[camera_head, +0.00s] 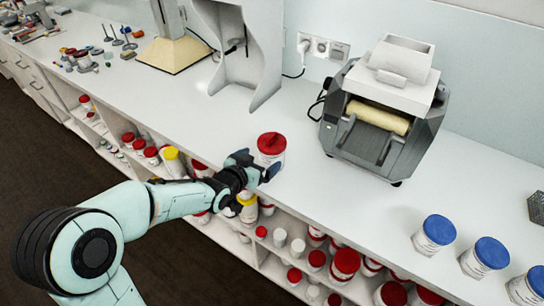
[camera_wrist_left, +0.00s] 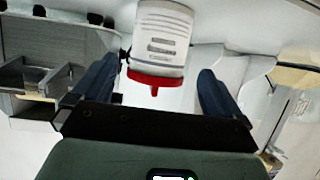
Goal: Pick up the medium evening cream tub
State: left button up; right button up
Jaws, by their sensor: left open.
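A white tub with a red knobbed lid (camera_head: 271,146) stands upright on the white counter, just past my left gripper (camera_head: 257,166). In the left wrist view the same tub (camera_wrist_left: 160,38) appears upside down, with grey print on its side that is too small to read. My left gripper is open, and its two dark blue fingers show to either side of the tub's lid end in that view. I cannot tell whether either finger touches the tub. Three white tubs with blue lids (camera_head: 434,235) stand at the counter's right. My right gripper is not in view.
A grey and white roller machine (camera_head: 385,110) stands behind and right of the red-lidded tub. A tall grey-white stand (camera_head: 240,55) is behind it to the left. Shelves below the counter hold several red-lidded tubs (camera_head: 345,262). The counter between machine and blue-lidded tubs is clear.

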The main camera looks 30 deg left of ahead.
aim_at(265, 156)
pick_arm(q)
jog(key=p+x, duration=0.1)
jog(key=x, duration=0.5)
jog(key=shift+w+f, duration=0.2)
jog(key=shift+w, duration=0.1)
jog(key=shift+s, duration=0.1)
jog(key=c, duration=0.8)
jog(key=shift+r, duration=0.1)
jog(key=shift+c, duration=1.4)
